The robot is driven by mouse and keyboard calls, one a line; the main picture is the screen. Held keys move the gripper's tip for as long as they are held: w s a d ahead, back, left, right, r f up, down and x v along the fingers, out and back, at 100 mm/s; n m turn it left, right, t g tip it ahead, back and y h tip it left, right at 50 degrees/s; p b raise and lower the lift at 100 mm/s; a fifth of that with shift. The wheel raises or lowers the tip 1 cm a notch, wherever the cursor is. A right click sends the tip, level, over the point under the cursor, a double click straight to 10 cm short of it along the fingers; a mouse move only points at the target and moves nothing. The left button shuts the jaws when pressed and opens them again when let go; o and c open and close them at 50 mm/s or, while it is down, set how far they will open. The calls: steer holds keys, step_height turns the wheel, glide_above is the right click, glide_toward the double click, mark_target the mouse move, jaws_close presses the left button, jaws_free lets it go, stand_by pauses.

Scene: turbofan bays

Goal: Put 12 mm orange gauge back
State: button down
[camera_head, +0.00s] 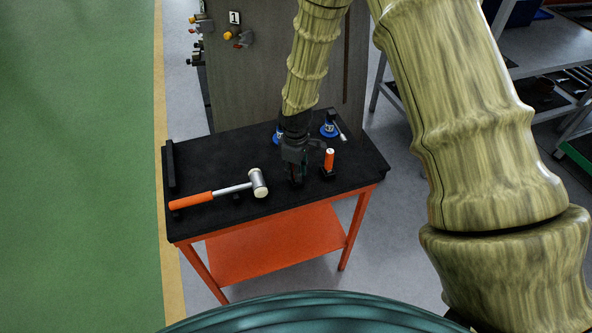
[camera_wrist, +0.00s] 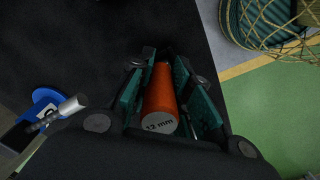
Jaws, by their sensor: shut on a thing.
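The orange 12 mm gauge (camera_wrist: 161,90) is a cylinder with a pale end face marked "12 mm". In the wrist view it lies between the two teal-padded fingers of my gripper (camera_wrist: 158,88), which is shut on it, with the marked end toward the camera. In the head view my gripper (camera_head: 304,170) points down, low over the right part of the black tabletop. An upright orange cylinder with a white top (camera_head: 329,158) shows just right of it, above a small black block. I cannot tell from the head view whether this is the held gauge. The gauge's far end is hidden.
A mallet (camera_head: 235,190) with an orange handle lies left of my gripper on the black-topped table (camera_head: 225,155). Two blue-based items (camera_head: 329,130) stand behind; one shows in the wrist view (camera_wrist: 42,107). A black bar (camera_head: 170,163) runs along the left edge. A grey panel (camera_head: 240,85) rises behind.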

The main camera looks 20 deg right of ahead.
steer(key=shift+f, duration=0.1)
steer(key=c, duration=1.2)
jaws_free()
steer(key=shift+c, duration=0.2)
step_height(320, 180, up, 12)
steer(key=shift+r, duration=0.1)
